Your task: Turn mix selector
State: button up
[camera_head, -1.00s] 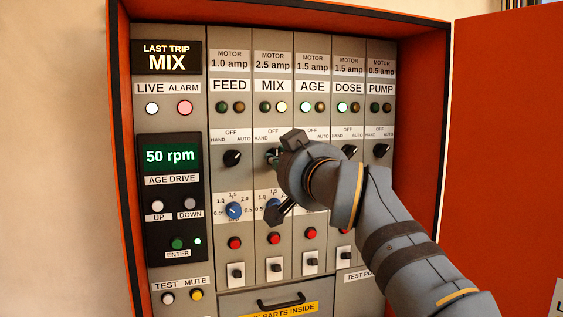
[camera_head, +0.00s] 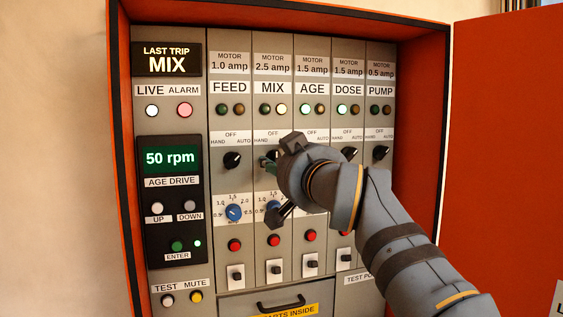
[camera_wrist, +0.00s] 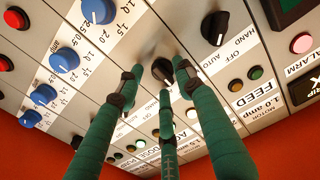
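The black MIX selector (camera_head: 272,155) is on the MIX column, under the OFF, HAND and AUTO markings. My fingers partly hide it in the head view, so its pointer direction is unclear. My gripper (camera_wrist: 159,78) has its green fingers spread around the MIX selector (camera_wrist: 163,71) in the wrist view. The selector sits between the fingertips, nearer the right one, with a visible gap on the left. I cannot tell if a finger touches it. The MIX column's right lamp (camera_head: 281,109) is lit yellowish.
The FEED selector (camera_head: 232,159) is close on the left; the AGE selector is hidden behind my gripper. A blue MIX dial (camera_head: 273,209) lies just below. The DOSE selector (camera_head: 349,153) is on the right. The red cabinet wall (camera_head: 430,120) bounds the panel there.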

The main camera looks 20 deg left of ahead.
jog(key=v, duration=0.7)
jog(key=shift+s, duration=0.25)
jog(key=shift+w, duration=0.1)
jog(key=w+a+m, duration=0.1)
jog(key=w+a, duration=0.3)
jog(key=w, duration=0.1)
jog(key=shift+w, duration=0.4)
jog(key=shift+w, duration=0.1)
